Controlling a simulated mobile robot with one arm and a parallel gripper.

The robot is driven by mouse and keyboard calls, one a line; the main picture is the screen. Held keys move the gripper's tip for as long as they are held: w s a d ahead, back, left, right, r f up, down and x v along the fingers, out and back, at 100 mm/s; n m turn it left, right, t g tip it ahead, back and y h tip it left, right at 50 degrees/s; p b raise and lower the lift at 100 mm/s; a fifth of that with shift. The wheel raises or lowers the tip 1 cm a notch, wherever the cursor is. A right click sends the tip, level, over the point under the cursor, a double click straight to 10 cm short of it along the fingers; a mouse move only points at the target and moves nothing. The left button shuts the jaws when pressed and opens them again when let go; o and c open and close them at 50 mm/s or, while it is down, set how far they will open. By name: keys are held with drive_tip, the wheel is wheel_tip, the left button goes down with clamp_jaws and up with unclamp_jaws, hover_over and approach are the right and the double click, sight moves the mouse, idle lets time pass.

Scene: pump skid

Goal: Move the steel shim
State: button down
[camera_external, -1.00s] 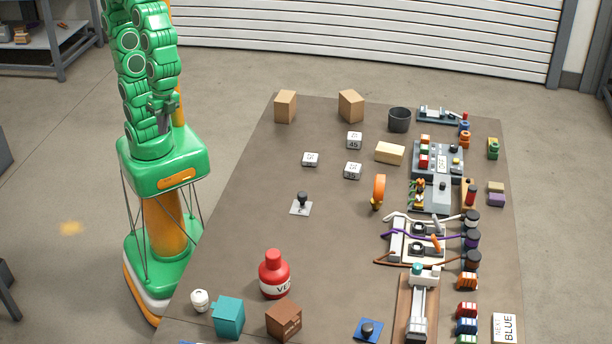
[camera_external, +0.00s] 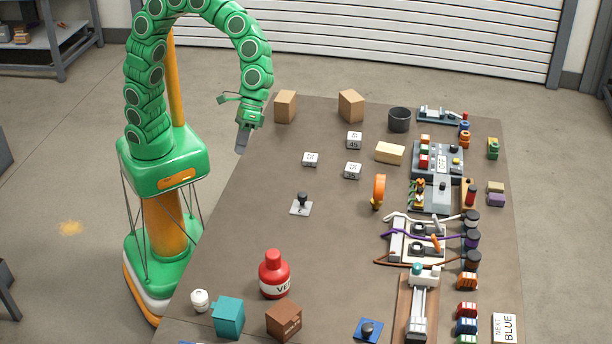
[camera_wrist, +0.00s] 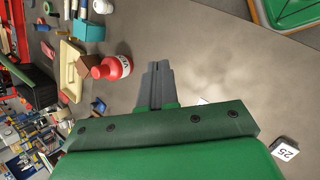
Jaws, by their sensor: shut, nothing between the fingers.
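A small grey plate with a black knob, which looks like the steel shim (camera_external: 300,209), lies on the brown table left of its middle in the outside view. My gripper (camera_external: 242,146) hangs fingers down near the table's far left edge, up and left of the shim and well apart from it. Its fingers are shut and empty. In the wrist view, the closed grey fingers (camera_wrist: 156,70) point over bare surface.
White numbered cubes (camera_external: 353,171) and cardboard boxes (camera_external: 350,105) stand behind the shim. A red bottle (camera_external: 274,277), teal box (camera_external: 228,317) and brown box (camera_external: 284,321) stand in front. Fixtures and cables (camera_external: 419,236) crowd the right. The table around the shim is clear.

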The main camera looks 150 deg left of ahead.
drive_tip(key=s+a+f+n+t, duration=0.1)
drive_tip(key=s+a+f+n, duration=0.25)
drive_tip(key=a+f, duration=0.45)
drive_tip(key=s+a+f+n+t, duration=0.1)
drive_tip(key=s+a+f+n, duration=0.3)
drive_tip(key=a, duration=0.8)
drive_tip(key=a+f+n+t, duration=0.1)
drive_tip(key=a+f+n, duration=0.4)
drive_tip(key=a, duration=0.5)
drive_tip(key=shift+h, duration=0.4)
drive_tip(key=x, duration=1)
drive_tip(key=shift+d+r, duration=0.2)
drive_tip(key=shift+d, duration=0.1)
drive_tip(key=shift+w+d+r, duration=0.15)
drive_tip(key=shift+w+d, duration=0.6)
drive_tip(key=shift+w, duration=0.1)
drive_tip(key=shift+w+d, duration=0.5)
drive_tip(key=w+d, duration=1.4)
drive_tip(key=shift+w+d, duration=0.2)
drive_tip(key=shift+w, duration=0.05)
drive_tip(key=shift+s+a, duration=0.1)
